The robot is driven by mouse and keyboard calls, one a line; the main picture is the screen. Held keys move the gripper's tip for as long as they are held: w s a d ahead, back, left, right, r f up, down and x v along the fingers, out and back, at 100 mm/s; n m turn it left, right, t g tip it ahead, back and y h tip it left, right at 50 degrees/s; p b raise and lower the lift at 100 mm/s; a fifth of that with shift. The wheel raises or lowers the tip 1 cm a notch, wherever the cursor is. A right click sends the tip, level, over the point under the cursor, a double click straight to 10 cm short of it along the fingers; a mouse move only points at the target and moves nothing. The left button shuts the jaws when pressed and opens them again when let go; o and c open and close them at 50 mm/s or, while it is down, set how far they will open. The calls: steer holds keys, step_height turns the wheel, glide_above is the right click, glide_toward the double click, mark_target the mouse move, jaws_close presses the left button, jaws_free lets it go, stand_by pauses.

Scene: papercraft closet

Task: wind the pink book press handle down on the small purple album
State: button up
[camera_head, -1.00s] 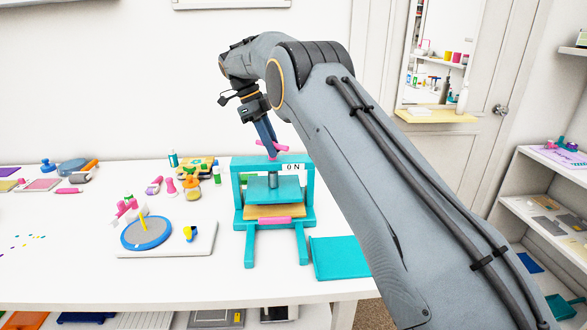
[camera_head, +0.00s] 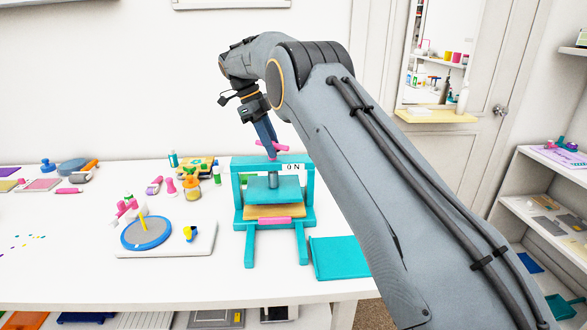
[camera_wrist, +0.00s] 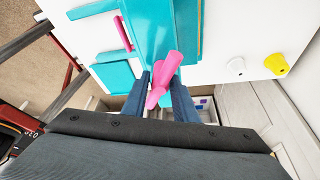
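The teal book press (camera_head: 241,190) stands on the white table with its plate above a tan board (camera_head: 275,211). A sign on its top beam reads "0 N". The pink handle (camera_head: 281,147) sits on top of the screw; in the wrist view the handle (camera_wrist: 167,75) runs slantwise between my fingertips. My gripper (camera_head: 270,141) points down at the handle from above. In the wrist view its two blue-grey fingers (camera_wrist: 163,82) are on either side of the handle; whether both press on it I cannot tell. I cannot make out a purple album in the press.
A teal panel (camera_head: 340,258) lies right of the press. A white board with a blue-rimmed disc (camera_head: 147,233) lies to its left. Bottles and pink tools (camera_head: 171,186) stand behind. A flat purple item (camera_head: 8,185) lies at the far left. The table's front left is mostly clear.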

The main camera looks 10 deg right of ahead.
steer(key=shift+r+p, duration=1)
steer(key=shift+r, duration=2.05)
steer(key=o, duration=0.3)
